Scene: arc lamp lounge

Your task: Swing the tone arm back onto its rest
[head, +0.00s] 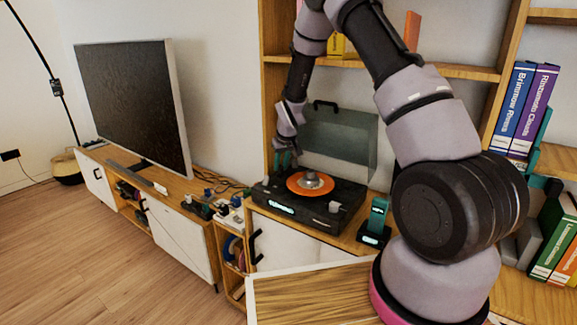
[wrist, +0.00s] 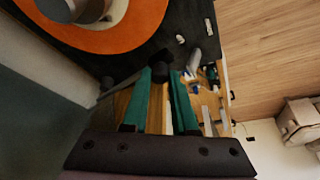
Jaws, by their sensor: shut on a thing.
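The black turntable (head: 325,208) sits on the wooden cabinet with its clear lid (head: 345,135) raised. An orange record (head: 298,188) lies on it, with a silvery piece at its centre; the record also shows in the wrist view (wrist: 145,25). My gripper (head: 287,158) is at the deck's back left corner. In the wrist view its green fingers (wrist: 163,72) are closed around a dark end of what looks like the tone arm; a thin grey bar (wrist: 118,88) runs left from there, beside the record. The fingers hide most of it. I cannot make out the rest.
A dark device with a lit display (head: 375,222) stands right of the turntable. Shelves with books (head: 515,105) rise at the right. The raised lid stands close to my gripper.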

